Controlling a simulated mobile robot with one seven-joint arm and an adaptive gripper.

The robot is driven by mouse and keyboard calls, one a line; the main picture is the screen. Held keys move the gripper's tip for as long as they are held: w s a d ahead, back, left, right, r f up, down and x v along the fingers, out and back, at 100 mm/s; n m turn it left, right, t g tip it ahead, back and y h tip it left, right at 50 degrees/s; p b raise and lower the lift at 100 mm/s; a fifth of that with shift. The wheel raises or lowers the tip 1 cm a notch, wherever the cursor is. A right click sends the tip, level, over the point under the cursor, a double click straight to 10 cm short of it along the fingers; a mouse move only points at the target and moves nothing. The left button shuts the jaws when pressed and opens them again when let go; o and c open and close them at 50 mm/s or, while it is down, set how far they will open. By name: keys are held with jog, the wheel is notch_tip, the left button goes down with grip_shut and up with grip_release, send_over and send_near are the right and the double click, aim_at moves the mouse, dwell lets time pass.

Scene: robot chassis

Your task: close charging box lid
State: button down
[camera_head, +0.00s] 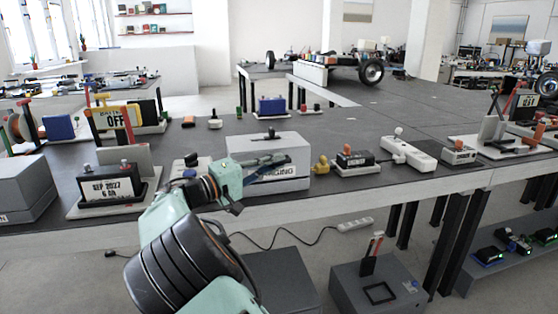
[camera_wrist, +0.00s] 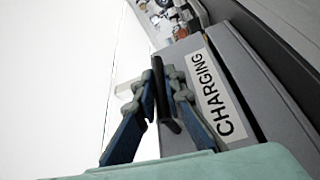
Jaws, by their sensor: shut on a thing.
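The grey charging box (camera_head: 300,182) stands at the table's front edge, in the middle of the camera_head view. Its front label, partly hidden there by my gripper (camera_head: 284,161), reads CHARGING in the wrist view (camera_wrist: 212,92). My gripper is in front of the box, its blue fingers near the upper front. In the wrist view the fingers (camera_wrist: 166,82) are shut on a dark bar (camera_wrist: 160,88), which looks like a handle by the box's upper edge. The grey top (camera_head: 250,146) looks flat from the head camera; I cannot tell whether a gap remains beneath the lid.
A yellow piece (camera_head: 320,165) and a small black device (camera_head: 355,160) stand right of the box, with a white power strip (camera_head: 408,153) farther right. A date display (camera_head: 110,187) stands to the left. Bare table (camera_head: 350,120) lies behind.

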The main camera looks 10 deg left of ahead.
jog(key=shift+s+f, duration=0.1)
jog(key=shift+f, duration=0.5)
jog(key=c, duration=2.3)
grip_release()
jog(key=shift+a, duration=0.1)
jog(key=r+v, duration=0.1)
jog(key=v, duration=1.1)
jog(key=shift+f, duration=0.45)
